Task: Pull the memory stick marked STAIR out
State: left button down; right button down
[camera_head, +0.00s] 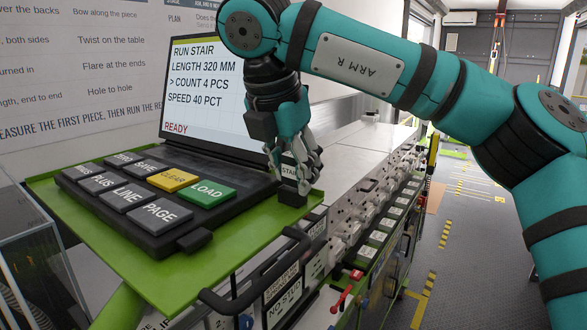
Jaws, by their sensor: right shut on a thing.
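My right gripper (303,165) points down at the right end of the green tray and is shut on the memory stick (289,171). The stick's white label shows between the fingers, and only the letters "STA" can be read. A small black block (292,198) sits directly below the stick on the tray's edge. I cannot tell whether the stick is still seated in it, as the fingers cover the join. The black control console (188,240) lies on the tray to the left, its screen (205,85) upright behind, reading "RUN STAIR" and "READY". My left gripper is not in view.
The green tray (120,275) carries the console, with yellow and green keys among dark ones. A long pale machine (365,165) with knobs and labels runs behind the gripper. A black handle (255,278) and a red lever (346,290) stick out in front. The floor on the right is clear.

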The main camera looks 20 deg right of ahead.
jog(key=shift+r+p, duration=0.4)
jog(key=shift+r, duration=0.2)
dwell(0.8)
jog(key=shift+r, duration=0.2)
jog(key=shift+r+p, duration=0.85)
jog(key=shift+r, duration=0.95)
jog(key=shift+r, duration=1.5)
